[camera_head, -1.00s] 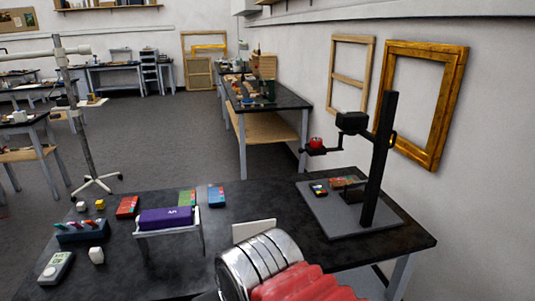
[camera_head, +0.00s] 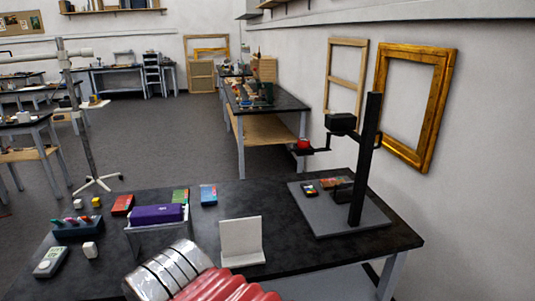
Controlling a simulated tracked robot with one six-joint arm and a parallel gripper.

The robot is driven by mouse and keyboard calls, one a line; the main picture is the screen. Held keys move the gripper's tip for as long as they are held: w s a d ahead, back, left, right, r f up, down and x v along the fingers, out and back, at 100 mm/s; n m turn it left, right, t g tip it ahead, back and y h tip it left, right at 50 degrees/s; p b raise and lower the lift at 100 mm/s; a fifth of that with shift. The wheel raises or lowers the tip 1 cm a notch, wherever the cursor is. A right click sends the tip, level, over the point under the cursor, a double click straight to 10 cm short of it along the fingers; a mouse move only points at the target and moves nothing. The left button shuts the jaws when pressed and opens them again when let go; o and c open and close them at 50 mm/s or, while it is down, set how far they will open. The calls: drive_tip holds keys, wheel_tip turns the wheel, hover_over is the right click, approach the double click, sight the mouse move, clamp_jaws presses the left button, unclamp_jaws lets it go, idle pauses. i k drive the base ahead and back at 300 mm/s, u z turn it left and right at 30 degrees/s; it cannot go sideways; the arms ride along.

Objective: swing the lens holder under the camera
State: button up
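The copy stand has a grey base (camera_head: 335,212) and a tall black column (camera_head: 366,160) at the right end of the dark table. A black camera (camera_head: 341,123) sits on the column, facing down over the base. The lens holder (camera_head: 303,146) is a small red-topped piece on a thin black arm, swung out to the left of the camera and not beneath it. Small coloured pieces lie on the base under the camera. My arm's silver and red part shows at the bottom; my gripper is out of view.
A white angled stand (camera_head: 241,240) is at the table's middle front. A purple box (camera_head: 157,215) on a rack, coloured packets and a grey meter (camera_head: 52,262) fill the left side. The table (camera_head: 285,250) is bare between the white stand and the copy stand.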

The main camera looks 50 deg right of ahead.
sight(310, 152)
drive_tip(key=z, duration=0.05)
drive_tip(key=i, duration=1)
drive_tip(key=u, duration=0.05)
